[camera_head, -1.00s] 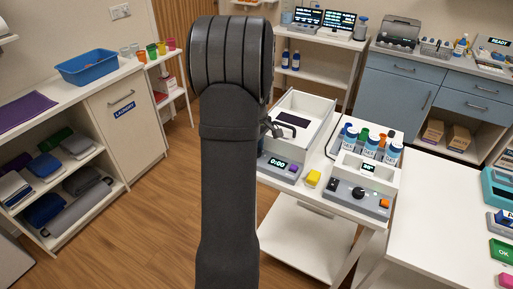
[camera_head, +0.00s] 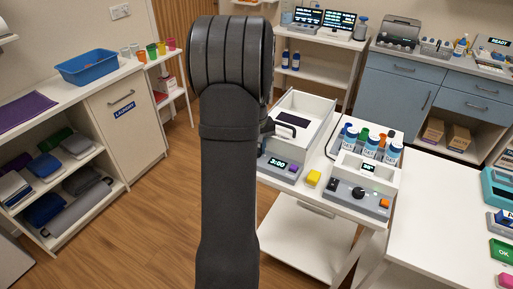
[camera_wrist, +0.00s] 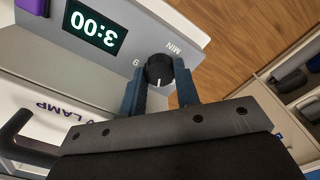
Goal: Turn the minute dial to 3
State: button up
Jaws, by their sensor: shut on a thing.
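The minute dial (camera_wrist: 159,70) is a black knob with a white mark, beside the lettering "MIN" on a grey panel. Its display (camera_wrist: 94,25) shows 3:00, upside down in the wrist view; the same display (camera_head: 277,163) reads 3:00 in the head view. My gripper (camera_wrist: 159,86) has one blue-grey finger on each side of the dial and is shut on it.
A purple button (camera_head: 294,169) sits on the panel right of the display. A white box (camera_head: 309,108) with a dark handle (camera_head: 288,129) stands behind. A yellow block (camera_head: 314,177) and a second control unit (camera_head: 358,196) are to the right.

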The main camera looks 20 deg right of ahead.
jog(key=shift+m, duration=0.3)
jog(key=shift+r, duration=0.1)
jog(key=o, duration=0.7)
notch_tip(320, 180, up, 17)
jog(key=shift+r, duration=0.2)
jog(key=shift+f, duration=0.15)
notch_tip(320, 180, down, 17)
jog(key=shift+f, duration=0.15)
dwell(0.6)
